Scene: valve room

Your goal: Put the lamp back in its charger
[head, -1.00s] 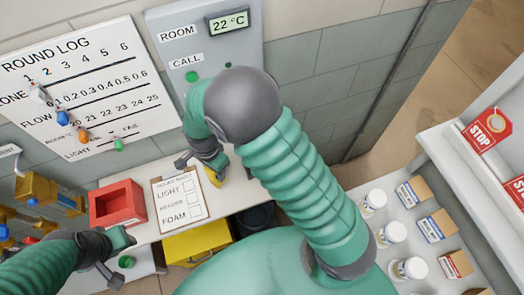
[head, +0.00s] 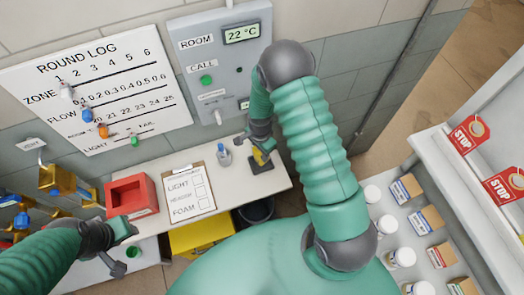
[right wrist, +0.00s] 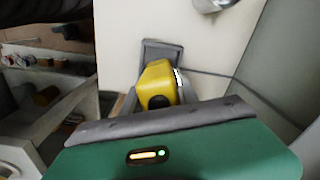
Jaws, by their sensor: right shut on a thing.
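The yellow lamp (head: 260,156) is in my right gripper (head: 260,146), over the right end of the white bench. The lamp (right wrist: 157,84) also shows in the right wrist view, between the gripper's fingers. A dark charger base (head: 262,166) lies just below the lamp on the bench. In the right wrist view the grey charger (right wrist: 162,48) shows around the lamp's far end. I cannot tell whether the lamp touches it or is seated. My left gripper (head: 119,248) is open at the lower left, in front of the bench.
A yellow bin (head: 200,238) is below. A shelf with jars and cartons (head: 404,188) is at the right.

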